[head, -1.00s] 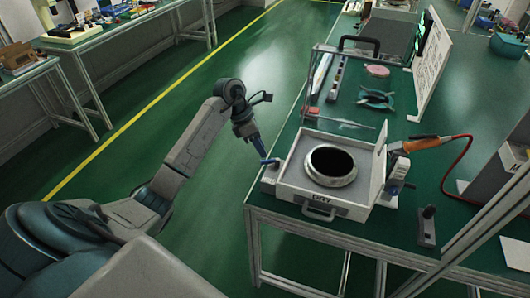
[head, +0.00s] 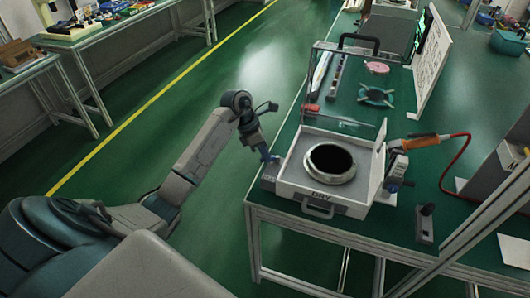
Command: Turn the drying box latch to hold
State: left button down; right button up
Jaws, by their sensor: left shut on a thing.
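The drying box (head: 336,201) is a pale grey case marked DRY, with a clear lid standing raised at its back. A round dark-centred ring (head: 330,164) sits in it. My left gripper (head: 265,154) is at the box's left side, pointing down, shut on a small blue part at the box's left edge that looks like the latch (head: 273,160). The fingers mostly cover it, so its exact angle cannot be told. My right gripper is not in view.
The green bench (head: 300,224) holds the box. An orange-handled tool (head: 420,142) with a red cord is right of it. A teal stand (head: 376,96) and pink disc (head: 377,68) lie behind. A dark lever (head: 426,222) stands front right. Open floor lies left of the bench.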

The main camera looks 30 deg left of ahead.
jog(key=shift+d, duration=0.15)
pick_arm(q)
jog(key=shift+s+d+n+t+b, duration=0.25)
jog(key=shift+n+t+b, duration=0.15)
jog(key=shift+n, duration=0.5)
jog(key=n, duration=0.1)
jog(key=d+n+t+y, duration=0.1)
jog(key=n, duration=0.1)
jog(key=shift+s+n+b, duration=0.3)
jog(key=shift+s, duration=0.05)
jog(key=n, duration=0.1)
jog(key=d+n+y, duration=0.1)
jog(key=shift+s+n+t, duration=0.15)
jog(key=shift+n+t, duration=0.15)
jog(key=shift+t, duration=0.1)
jog(key=shift+d+n+y, duration=0.3)
jog(key=shift+n+y, duration=0.2)
jog(key=shift+n, duration=0.6)
jog(key=shift+d+n+t+y, duration=0.25)
jog(key=shift+n+t+y, duration=0.05)
jog(key=shift+n, duration=0.4)
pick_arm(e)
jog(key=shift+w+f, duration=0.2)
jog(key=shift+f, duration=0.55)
pick_arm(q)
jog(key=shift+n, duration=0.3)
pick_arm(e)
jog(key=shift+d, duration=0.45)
